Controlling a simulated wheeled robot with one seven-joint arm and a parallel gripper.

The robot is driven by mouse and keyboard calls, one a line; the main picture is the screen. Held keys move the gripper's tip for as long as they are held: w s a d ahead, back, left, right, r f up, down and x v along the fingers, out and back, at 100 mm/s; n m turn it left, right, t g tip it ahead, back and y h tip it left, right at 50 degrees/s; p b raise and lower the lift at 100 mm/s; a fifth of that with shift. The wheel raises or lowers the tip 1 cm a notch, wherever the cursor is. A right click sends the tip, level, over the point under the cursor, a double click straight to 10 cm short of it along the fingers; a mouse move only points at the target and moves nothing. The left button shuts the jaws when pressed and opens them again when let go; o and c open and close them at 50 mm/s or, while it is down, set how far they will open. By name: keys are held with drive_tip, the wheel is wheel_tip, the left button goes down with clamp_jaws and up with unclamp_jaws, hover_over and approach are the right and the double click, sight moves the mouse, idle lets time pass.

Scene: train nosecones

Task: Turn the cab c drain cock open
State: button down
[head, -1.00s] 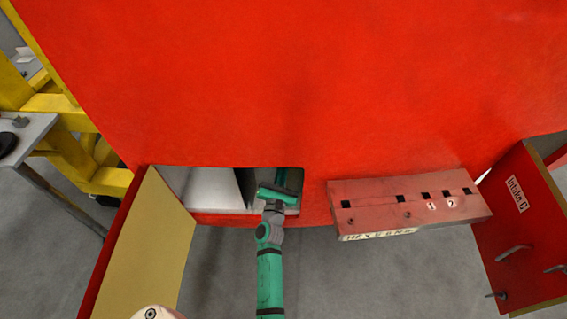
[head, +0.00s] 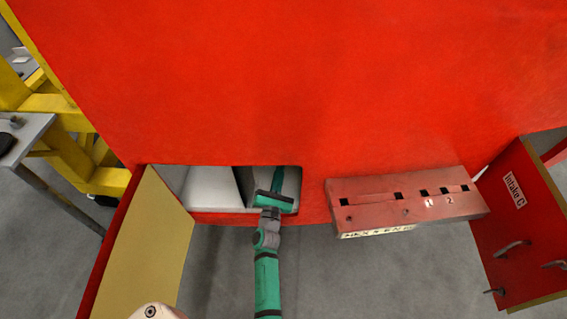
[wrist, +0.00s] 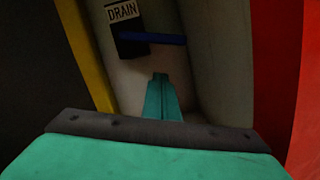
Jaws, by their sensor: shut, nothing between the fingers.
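The drain cock shows in the wrist view as a dark body with a blue lever (wrist: 158,38), under a label (wrist: 122,12) reading DRAIN. The lever lies roughly level, pointing right from the body. My gripper (wrist: 160,77) is shut and empty, its tips below the lever in the picture and apparently apart from it. In the head view my gripper (head: 279,178) reaches into the right part of an opening low in the red cab. The cock cannot be made out there.
A yellow strip (wrist: 85,55) and dark wall stand left of the cock, a red wall (wrist: 277,70) right. An open hatch door (head: 150,245) hangs left of the opening. A red slotted bracket (head: 405,198) and the Intake C panel (head: 520,225) stand right.

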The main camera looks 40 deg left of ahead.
drive_tip(key=v, duration=0.8)
drive_tip(key=c, duration=2.4)
unclamp_jaws()
drive_tip(key=shift+s+d, duration=0.1)
drive_tip(key=shift+s, duration=0.15)
drive_tip(key=o, duration=0.5)
drive_tip(key=shift+s+d, duration=0.1)
drive_tip(key=shift+d, duration=0.05)
drive_tip(key=shift+o, duration=0.7)
drive_tip(key=shift+d+r+m+h, duration=0.15)
drive_tip(key=shift+d+m+h, duration=0.15)
drive_tip(key=shift+m, duration=0.2)
drive_tip(key=w+d+r+m+g, duration=0.1)
drive_tip(key=w+r+m+g, duration=0.2)
drive_tip(key=r+m, duration=0.85)
drive_tip(key=w+a+f+m, duration=0.1)
drive_tip(key=w, duration=0.2)
drive_tip(key=w+a+f+m, duration=0.1)
drive_tip(key=w+a, duration=0.1)
drive_tip(key=w, duration=0.1)
drive_tip(key=w+a+f+m, duration=0.1)
drive_tip(key=w+a, duration=0.1)
drive_tip(key=w, duration=0.1)
drive_tip(key=shift+w+a+f+m+y, duration=0.15)
drive_tip(key=shift+m+y, duration=0.1)
drive_tip(key=shift+y, duration=0.15)
